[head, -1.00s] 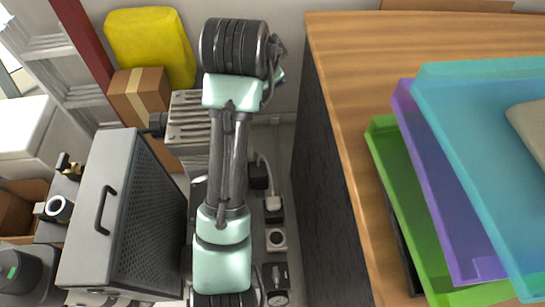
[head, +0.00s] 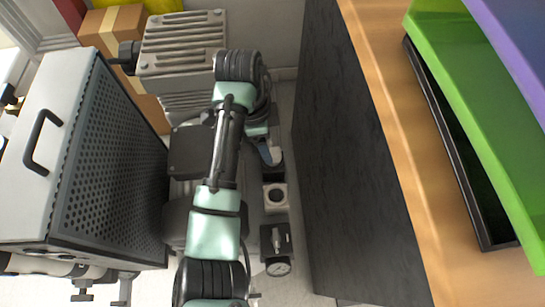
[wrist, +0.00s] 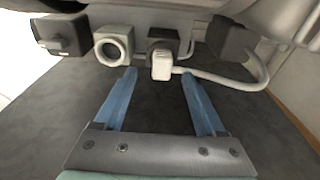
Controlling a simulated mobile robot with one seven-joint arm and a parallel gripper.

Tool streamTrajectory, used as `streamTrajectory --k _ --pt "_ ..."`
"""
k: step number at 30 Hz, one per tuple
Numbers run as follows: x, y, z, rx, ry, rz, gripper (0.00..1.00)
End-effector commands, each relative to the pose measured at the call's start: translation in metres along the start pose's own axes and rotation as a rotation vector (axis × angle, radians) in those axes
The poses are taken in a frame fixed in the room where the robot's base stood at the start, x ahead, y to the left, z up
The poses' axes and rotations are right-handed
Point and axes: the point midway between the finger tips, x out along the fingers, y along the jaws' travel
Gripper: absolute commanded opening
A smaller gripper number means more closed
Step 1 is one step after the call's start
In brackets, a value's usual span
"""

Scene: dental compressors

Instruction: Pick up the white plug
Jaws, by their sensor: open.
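The white plug (wrist: 161,66) sits in a dark socket block (wrist: 163,45) in the wrist view, with a white cable running off to the right. My gripper (wrist: 159,74) is open, its two blue fingers apart on either side of the plug's line. The fingertips reach to about the plug's height in the picture; nothing is held. In the head view my arm reaches down into the gap between the compressor and the dark cabinet side. There a blue finger shows, and the plug is largely hidden by my arm.
A grey perforated compressor housing (head: 115,165) stands left of my arm. The dark cabinet side (head: 345,150) stands close on the right. A round white-rimmed fitting (wrist: 112,46) is left of the plug.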

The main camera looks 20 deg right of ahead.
Motion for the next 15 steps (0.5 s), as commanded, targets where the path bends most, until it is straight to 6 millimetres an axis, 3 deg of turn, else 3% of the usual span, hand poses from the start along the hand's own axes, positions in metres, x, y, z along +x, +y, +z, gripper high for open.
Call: streamTrajectory --k 8,15 --pt "0.018 -0.001 -0.001 0.0 0.0 -0.002 0.72" --pt "0.052 -0.004 -0.006 0.0 0.0 -0.001 0.72"
